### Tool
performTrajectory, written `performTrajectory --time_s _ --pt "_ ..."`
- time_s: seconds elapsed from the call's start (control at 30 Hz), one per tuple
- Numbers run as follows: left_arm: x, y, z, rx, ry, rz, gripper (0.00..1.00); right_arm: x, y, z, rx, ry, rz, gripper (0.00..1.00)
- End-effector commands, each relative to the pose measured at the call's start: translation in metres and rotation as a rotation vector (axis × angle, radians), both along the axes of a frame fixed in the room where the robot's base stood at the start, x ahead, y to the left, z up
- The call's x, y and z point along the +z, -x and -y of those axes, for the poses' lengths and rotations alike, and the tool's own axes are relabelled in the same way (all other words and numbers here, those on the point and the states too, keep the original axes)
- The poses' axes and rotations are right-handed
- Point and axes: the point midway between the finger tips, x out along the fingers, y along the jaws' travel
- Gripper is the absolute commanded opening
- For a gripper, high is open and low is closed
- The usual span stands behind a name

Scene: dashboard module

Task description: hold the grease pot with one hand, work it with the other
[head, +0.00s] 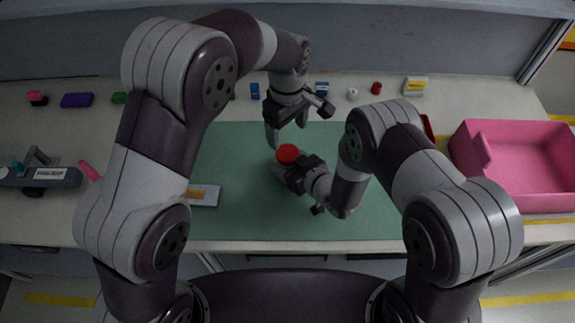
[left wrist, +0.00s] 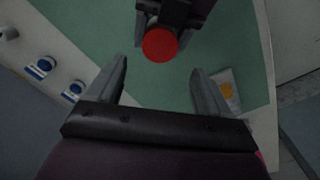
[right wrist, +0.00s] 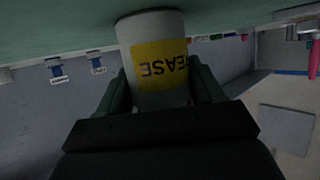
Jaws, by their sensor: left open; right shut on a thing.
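The grease pot has a red top (head: 288,153) and stands on the green mat (head: 240,150). In the right wrist view its pale body with a yellow label reading "EASE" (right wrist: 160,65) sits between the fingers. My right gripper (head: 287,168) is shut on the pot's body from the near side. My left gripper (head: 287,133) is open and empty, above and just behind the pot. In the left wrist view the red lid (left wrist: 160,44) lies ahead of the open fingers (left wrist: 160,85), apart from them. The pot's body is mostly hidden in the head view.
A pink bin (head: 520,195) stands at the right. A card with an orange patch (head: 203,195) lies on the mat's left part. Several small items line the table's back edge, among them a purple block (head: 77,100). A dark grey device (head: 45,178) lies at the left.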

Motion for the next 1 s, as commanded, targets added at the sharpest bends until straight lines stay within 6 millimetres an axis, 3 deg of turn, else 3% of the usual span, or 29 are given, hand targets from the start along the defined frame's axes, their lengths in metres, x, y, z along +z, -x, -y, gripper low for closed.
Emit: performTrajectory --time_s 0.27,0.7,1.0 --pt "-0.003 0.000 0.000 0.000 0.000 0.000 0.80 0.000 0.000 0.000 0.000 0.001 -0.001 0.00" --pt "-0.066 0.000 0.000 0.000 -0.001 -0.002 0.80 0.000 0.000 0.000 0.000 0.000 0.000 0.00" --pt "-0.080 0.000 0.000 0.000 0.001 0.001 0.80 0.000 0.000 0.000 0.000 0.000 0.000 0.00"
